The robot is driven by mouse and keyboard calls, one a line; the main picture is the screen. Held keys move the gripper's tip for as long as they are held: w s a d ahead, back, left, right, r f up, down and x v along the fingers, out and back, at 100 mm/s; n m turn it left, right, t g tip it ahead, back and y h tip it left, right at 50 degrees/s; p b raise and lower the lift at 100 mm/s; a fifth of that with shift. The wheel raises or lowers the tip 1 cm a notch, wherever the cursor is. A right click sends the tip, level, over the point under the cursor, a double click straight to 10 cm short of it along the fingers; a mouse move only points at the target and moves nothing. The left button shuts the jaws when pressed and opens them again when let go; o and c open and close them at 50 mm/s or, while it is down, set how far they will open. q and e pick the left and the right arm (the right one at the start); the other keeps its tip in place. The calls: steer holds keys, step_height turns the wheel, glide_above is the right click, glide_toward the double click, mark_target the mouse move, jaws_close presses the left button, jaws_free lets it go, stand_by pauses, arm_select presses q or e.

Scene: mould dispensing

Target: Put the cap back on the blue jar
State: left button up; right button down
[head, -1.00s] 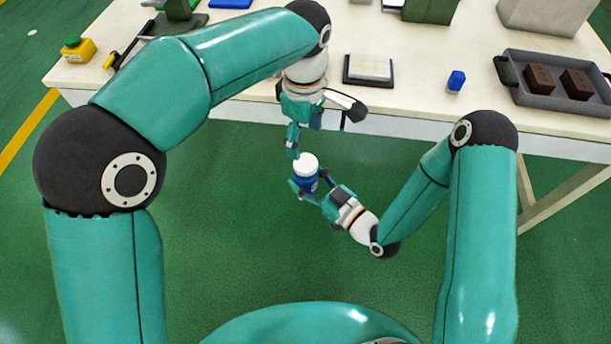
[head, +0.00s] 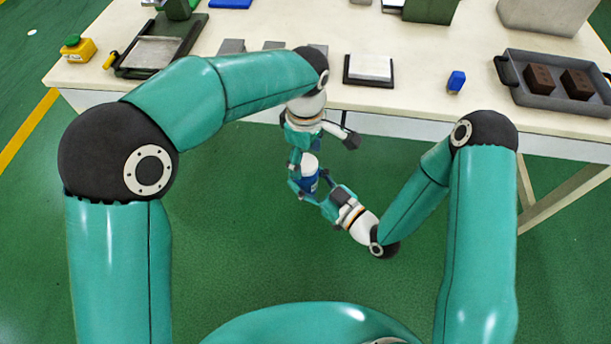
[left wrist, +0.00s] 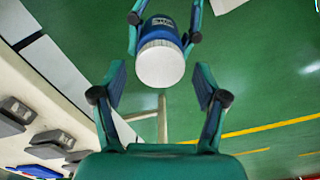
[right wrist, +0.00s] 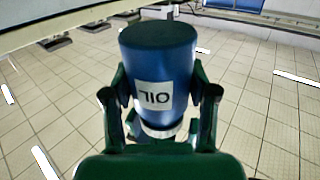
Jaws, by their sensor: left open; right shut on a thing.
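The blue jar (head: 308,184) is held in front of the table by my right gripper (head: 313,190). In the right wrist view the jar (right wrist: 180,60) sits between the fingers, its OIL label upside down. A white ribbed cap (left wrist: 160,63) sits on the jar's end in the left wrist view; it also shows in the head view (head: 309,161). I cannot tell how tightly it is seated. My left gripper (head: 304,163) is open just above the jar. In the left wrist view its fingers stand on either side of the cap, with gaps.
The table's front edge (head: 400,118) is just beyond the grippers. On it are a grey tray (head: 520,94) with brown blocks, a small blue object (head: 456,80), a white block (head: 370,67) on a dark base and a yellow button box (head: 78,50). Open floor lies below.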

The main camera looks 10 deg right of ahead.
arm_select(q)
steer(key=shift+f, duration=0.55)
